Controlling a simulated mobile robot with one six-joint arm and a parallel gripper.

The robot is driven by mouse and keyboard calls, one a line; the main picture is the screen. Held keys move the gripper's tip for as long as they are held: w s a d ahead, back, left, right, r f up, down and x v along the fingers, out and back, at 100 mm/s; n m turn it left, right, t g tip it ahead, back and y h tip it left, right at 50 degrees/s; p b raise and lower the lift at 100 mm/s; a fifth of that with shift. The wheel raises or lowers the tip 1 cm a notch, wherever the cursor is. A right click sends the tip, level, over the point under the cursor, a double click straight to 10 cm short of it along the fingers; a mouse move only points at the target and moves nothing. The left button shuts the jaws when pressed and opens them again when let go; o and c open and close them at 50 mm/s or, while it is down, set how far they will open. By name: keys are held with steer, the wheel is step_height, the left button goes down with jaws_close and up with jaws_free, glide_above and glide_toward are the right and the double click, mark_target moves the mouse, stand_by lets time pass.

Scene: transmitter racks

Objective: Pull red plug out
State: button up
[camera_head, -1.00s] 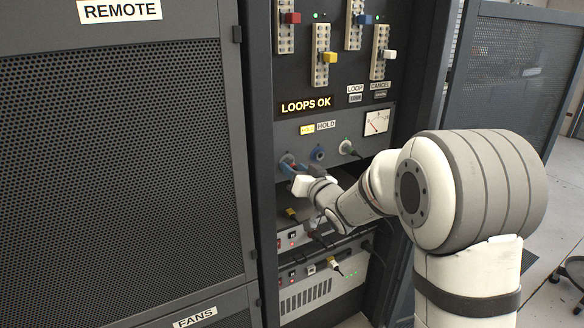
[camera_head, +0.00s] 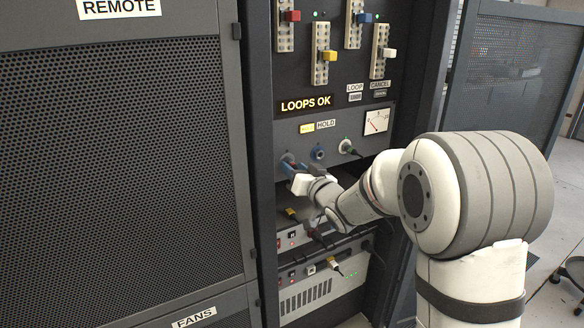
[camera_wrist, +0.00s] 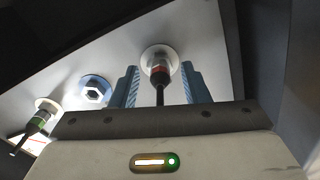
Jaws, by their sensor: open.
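The red plug (camera_wrist: 158,72) shows in the wrist view as a dark plug with a red band and a black cable. It sits in a round pale socket (camera_wrist: 160,54) on the grey panel. My gripper (camera_wrist: 160,86) is open, with one blue finger on each side of the plug. Gaps show between the fingers and the plug. In the head view my gripper (camera_head: 294,167) is at the leftmost socket of the panel (camera_head: 340,120), and it largely hides the plug there.
Beside it is an empty blue socket (camera_head: 318,152), then a green-banded plug (camera_wrist: 38,121) with a black cable. Below are rack units with cables (camera_head: 333,263). A perforated cabinet door (camera_head: 120,170) stands at the left. Coloured switches (camera_head: 330,57) are above.

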steer(key=shift+c, duration=0.2)
jaws_close()
steer(key=shift+s+d, duration=0.1)
stand_by(0.4)
steer(key=shift+b+v, duration=0.55)
steer(key=shift+v, duration=2.35)
